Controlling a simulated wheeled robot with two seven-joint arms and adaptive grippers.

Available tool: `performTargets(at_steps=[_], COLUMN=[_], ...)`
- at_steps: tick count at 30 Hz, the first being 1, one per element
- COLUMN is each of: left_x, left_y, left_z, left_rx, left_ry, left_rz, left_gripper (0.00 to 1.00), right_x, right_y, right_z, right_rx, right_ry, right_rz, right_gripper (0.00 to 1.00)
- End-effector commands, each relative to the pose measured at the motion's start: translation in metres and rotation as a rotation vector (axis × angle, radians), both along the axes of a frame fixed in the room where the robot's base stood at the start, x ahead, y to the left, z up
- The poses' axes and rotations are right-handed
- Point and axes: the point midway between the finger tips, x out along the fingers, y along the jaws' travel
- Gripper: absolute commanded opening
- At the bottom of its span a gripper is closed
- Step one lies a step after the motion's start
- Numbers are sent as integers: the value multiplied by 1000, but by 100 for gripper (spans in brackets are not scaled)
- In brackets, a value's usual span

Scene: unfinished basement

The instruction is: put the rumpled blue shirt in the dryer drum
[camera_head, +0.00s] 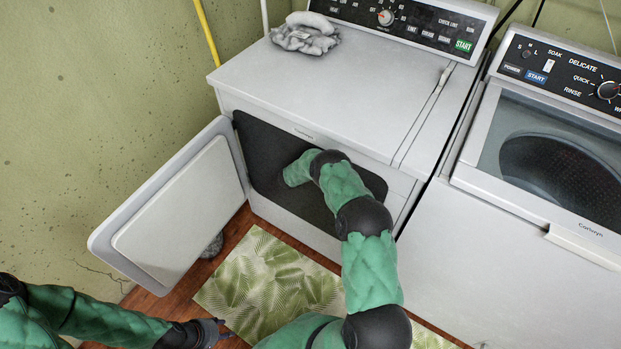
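The dryer (330,75) stands against the wall with its door (175,215) swung open to the left. Its dark opening (262,150) faces the front. My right arm reaches into this opening, and its gripper is hidden inside the drum. No blue shirt shows; whether it is inside the drum or in the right gripper cannot be seen. My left gripper (214,329) is low at the left, over the floor by the mat's edge. Its fingers are small and dark, and their opening is unclear.
A crumpled grey cloth (305,38) lies on the dryer's top. A washer (530,210) stands close on the right. A green leaf-patterned mat (262,285) covers the wood floor in front. A grey object (213,246) sits on the floor by the open door.

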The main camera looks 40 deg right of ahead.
Motion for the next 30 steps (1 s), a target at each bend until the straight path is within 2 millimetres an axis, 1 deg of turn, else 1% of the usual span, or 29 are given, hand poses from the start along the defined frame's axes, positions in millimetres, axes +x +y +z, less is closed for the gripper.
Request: performTargets(at_steps=[4, 13, 14, 15, 16, 26, 30], left_x=[0, 0, 0, 0, 0, 0, 0], left_y=[0, 0, 0, 0, 0, 0, 0], left_z=[0, 0, 0, 0, 0, 0, 0], left_rx=[0, 0, 0, 0, 0, 0, 0], left_ry=[0, 0, 0, 0, 0, 0, 0], left_rz=[0, 0, 0, 0, 0, 0, 0], left_gripper=[40, 40, 40, 40, 40, 40, 40], right_x=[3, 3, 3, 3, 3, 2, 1], right_y=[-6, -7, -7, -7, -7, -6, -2], right_z=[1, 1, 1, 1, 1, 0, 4], right_rx=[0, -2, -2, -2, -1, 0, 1], right_ry=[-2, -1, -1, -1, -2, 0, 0], right_rz=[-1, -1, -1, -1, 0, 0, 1], right_gripper=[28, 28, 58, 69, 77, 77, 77])
